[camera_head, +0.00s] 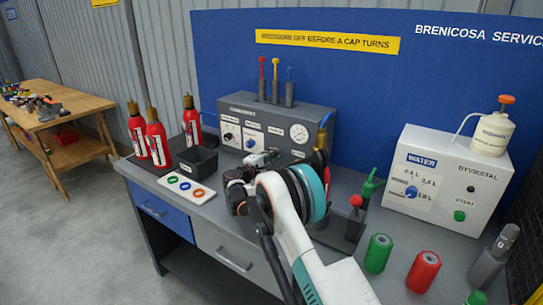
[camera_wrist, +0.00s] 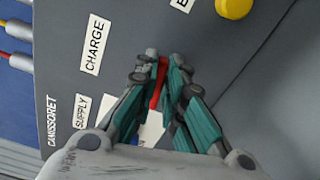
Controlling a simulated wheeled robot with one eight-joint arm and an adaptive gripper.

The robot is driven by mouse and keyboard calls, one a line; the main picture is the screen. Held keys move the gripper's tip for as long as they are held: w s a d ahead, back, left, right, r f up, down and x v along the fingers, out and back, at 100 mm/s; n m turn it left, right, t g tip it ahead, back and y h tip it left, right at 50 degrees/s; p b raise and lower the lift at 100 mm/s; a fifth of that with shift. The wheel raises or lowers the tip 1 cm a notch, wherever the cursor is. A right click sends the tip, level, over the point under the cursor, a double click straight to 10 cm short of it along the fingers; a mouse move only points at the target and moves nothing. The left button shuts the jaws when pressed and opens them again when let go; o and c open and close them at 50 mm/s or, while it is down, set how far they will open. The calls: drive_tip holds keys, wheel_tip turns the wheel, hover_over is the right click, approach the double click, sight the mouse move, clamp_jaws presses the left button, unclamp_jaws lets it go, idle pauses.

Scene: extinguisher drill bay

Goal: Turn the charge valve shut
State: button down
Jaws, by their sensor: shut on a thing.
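The charge valve's red lever (camera_wrist: 161,82) shows between my fingers in the wrist view, beside the CHARGE label (camera_wrist: 95,45) on the grey console. My gripper (camera_wrist: 161,62) is shut on this lever, and the fingers hide much of it. In the wrist view the lever lies nearly along the picture's vertical, slightly tilted. In the head view my gripper (camera_head: 268,158) is at the front face of the grey console (camera_head: 325,113), and my wrist hides the lever.
The SUPPLY label (camera_wrist: 80,110) and a yellow knob (camera_wrist: 234,7) are on the same face. A black bin (camera_head: 198,162), red extinguishers (camera_head: 157,143) and a ring tray (camera_head: 186,189) stand left of my arm. A white water unit (camera_head: 445,180) stands right.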

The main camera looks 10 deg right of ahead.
drive_tip(key=shift+f+m, duration=0.25)
drive_tip(key=shift+m, duration=0.85)
drive_tip(key=c, duration=1.7)
unclamp_jaws()
drive_tip(key=shift+s, duration=0.1)
drive_tip(key=v, duration=1.2)
drive_tip(key=shift+a, duration=0.1)
